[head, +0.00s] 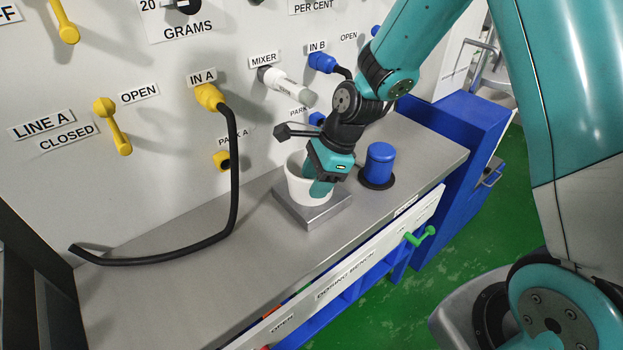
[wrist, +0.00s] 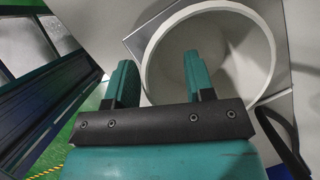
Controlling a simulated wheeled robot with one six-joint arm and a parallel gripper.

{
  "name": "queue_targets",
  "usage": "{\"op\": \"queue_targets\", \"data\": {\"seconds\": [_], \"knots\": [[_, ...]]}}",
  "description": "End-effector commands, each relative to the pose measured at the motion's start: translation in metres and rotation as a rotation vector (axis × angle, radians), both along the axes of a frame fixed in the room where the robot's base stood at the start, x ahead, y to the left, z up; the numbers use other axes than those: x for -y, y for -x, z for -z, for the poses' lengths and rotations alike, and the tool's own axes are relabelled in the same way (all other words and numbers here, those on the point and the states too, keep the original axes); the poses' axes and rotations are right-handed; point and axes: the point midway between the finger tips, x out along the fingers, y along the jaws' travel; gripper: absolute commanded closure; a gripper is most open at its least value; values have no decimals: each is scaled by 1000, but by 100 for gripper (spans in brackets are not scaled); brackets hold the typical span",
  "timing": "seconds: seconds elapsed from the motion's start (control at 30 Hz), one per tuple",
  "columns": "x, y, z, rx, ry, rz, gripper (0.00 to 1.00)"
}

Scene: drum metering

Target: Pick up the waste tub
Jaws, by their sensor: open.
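A white round tub (head: 297,188), with no label that I can see, stands upright on a square metal plate (head: 316,216) on the bench. It also shows in the wrist view, with its open rim (wrist: 270,48) and pale inside visible. My gripper (head: 321,186) points down at the tub and is open. In the wrist view, my gripper (wrist: 158,68) has one finger inside the rim and the other outside it, with the tub's near wall between them. Whether either finger touches the wall I cannot tell. My gripper hides part of the tub in the head view.
A blue cylinder (head: 380,160) stands on a dark round base just right of the tub. A black hose (head: 234,180) from IN A curves down onto the grey bench (head: 180,275). The white MIXER spout (head: 290,86) juts from the panel behind. The bench's left part is mostly clear.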

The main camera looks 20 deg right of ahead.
Motion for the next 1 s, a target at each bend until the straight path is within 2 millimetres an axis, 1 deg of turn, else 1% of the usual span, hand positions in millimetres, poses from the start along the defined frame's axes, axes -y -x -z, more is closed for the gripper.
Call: {"op": "queue_targets", "data": {"seconds": [0.03, 0.13, 0.37, 0.4, 0.47, 0.5, 0.57, 0.6, 1.0], "knots": [[-3, 0, 6, -2, 0, -3, 51], [-6, -1, 13, 0, 0, -2, 51], [-7, -1, 14, 2, 0, -1, 51], [-7, -1, 14, 2, -1, -2, 60], [-7, -1, 14, 2, -1, -2, 74], [-7, -1, 14, 2, -1, -2, 83], [-7, -1, 14, 2, -1, -2, 97], [-7, -1, 14, 2, -1, -2, 100], [-6, -2, 10, 3, -1, -2, 100]]}}
